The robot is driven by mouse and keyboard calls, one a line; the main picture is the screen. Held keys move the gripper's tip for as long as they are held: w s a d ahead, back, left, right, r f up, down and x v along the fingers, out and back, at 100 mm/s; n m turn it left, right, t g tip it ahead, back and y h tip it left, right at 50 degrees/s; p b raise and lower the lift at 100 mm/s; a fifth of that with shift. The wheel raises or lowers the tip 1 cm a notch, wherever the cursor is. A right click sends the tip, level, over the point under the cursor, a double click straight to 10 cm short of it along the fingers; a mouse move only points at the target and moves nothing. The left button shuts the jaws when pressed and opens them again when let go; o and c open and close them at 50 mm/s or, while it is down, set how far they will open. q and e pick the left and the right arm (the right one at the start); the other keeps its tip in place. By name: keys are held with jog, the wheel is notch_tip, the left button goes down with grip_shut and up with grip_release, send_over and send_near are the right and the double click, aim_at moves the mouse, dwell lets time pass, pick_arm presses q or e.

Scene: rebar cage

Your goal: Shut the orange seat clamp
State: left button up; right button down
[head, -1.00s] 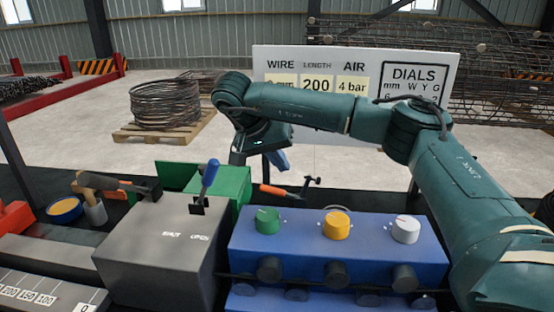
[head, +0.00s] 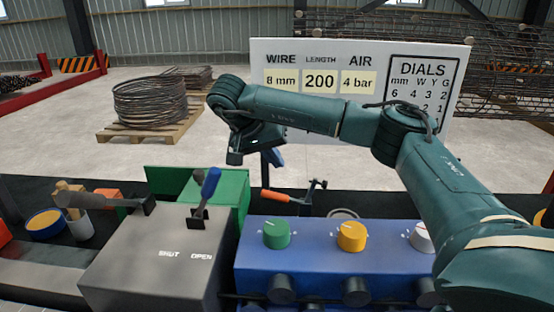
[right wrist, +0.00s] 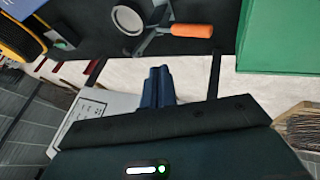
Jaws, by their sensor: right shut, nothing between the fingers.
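The orange-handled clamp (head: 282,196) stands behind the blue dial box. Its orange handle lies nearly level, pointing left, and its dark arm and spindle rise at the right end. In the right wrist view the orange handle (right wrist: 192,31) and dark metal linkage lie near the top, beside a round pale ring (right wrist: 128,20). My right gripper (head: 272,159) hangs above the handle, shut and empty, apart from it. Its blue fingers (right wrist: 157,86) are together in the right wrist view. Whether the clamp is open or shut I cannot tell. My left gripper is out of view.
A blue box (head: 330,262) with several dials stands in front of the clamp. A green box (head: 228,190) and a grey box (head: 150,265) with a blue-handled lever (head: 209,184) stand left. A white sign (head: 300,60) rises behind my right arm.

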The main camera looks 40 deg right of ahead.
pick_arm(q)
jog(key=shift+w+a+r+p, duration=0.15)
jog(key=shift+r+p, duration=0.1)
jog(key=shift+p, duration=0.35)
pick_arm(e)
jog(key=s+d+f, duration=0.2)
jog(key=d+f, duration=0.4)
jog(key=shift+s+d+f, duration=0.25)
jog(key=shift+f, duration=0.05)
